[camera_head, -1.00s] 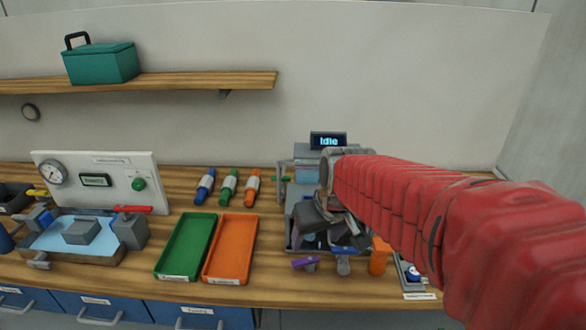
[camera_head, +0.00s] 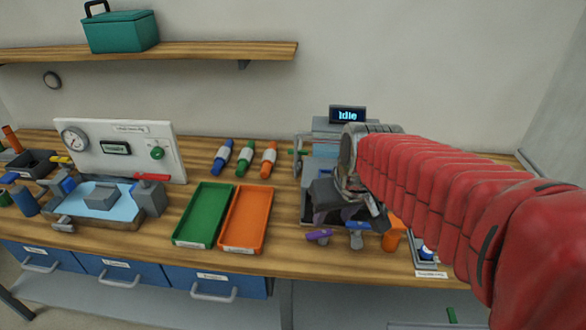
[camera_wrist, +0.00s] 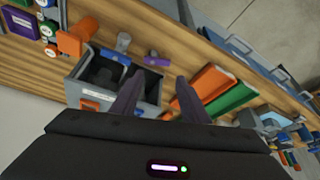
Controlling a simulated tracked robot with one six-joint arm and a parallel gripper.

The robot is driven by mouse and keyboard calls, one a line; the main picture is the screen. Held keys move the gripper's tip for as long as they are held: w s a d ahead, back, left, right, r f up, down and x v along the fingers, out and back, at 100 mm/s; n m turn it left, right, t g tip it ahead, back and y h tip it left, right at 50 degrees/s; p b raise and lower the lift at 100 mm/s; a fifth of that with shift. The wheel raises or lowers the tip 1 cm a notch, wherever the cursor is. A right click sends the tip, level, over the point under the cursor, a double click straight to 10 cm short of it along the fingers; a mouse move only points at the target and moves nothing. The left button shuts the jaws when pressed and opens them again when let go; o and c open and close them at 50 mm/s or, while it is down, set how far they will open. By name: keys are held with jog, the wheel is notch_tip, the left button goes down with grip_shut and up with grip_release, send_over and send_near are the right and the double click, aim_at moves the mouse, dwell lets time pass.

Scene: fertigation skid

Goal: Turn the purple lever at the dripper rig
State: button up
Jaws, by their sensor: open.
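The purple lever (camera_head: 319,235) sticks out at the front left of the grey dripper rig (camera_head: 306,210), near the bench's front edge. In the wrist view the purple lever (camera_wrist: 157,61) lies just beyond the fingertips, between the lines of the two fingers. My gripper (camera_wrist: 157,90) is open and empty, with its dark fingers over the rig's box. In the head view my red-sleeved arm reaches in from the right, and the gripper hides part of the rig. The lever appears apart from the fingers. The rig's screen (camera_head: 347,115) reads "Idle".
A blue lever (camera_head: 357,226) and an orange handle (camera_head: 394,235) stand right of the purple lever. Orange (camera_head: 246,220) and green (camera_head: 203,215) trays lie to its left. Several coloured bottles (camera_head: 245,158) lie behind the trays. Blue drawers (camera_head: 213,281) sit below the bench.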

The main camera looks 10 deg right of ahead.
jog(key=shift+m+t, duration=0.3)
jog(key=shift+t, duration=0.2)
jog(key=s, duration=0.4)
jog(key=s+a+r, duration=0.1)
jog(key=s, duration=0.3)
jog(key=s+a+r, duration=0.1)
jog(key=s, duration=0.3)
jog(key=shift+s, duration=0.1)
jog(key=shift+c, duration=0.7)
jog(key=shift+s+f, duration=0.15)
jog(key=shift+s, duration=0.25)
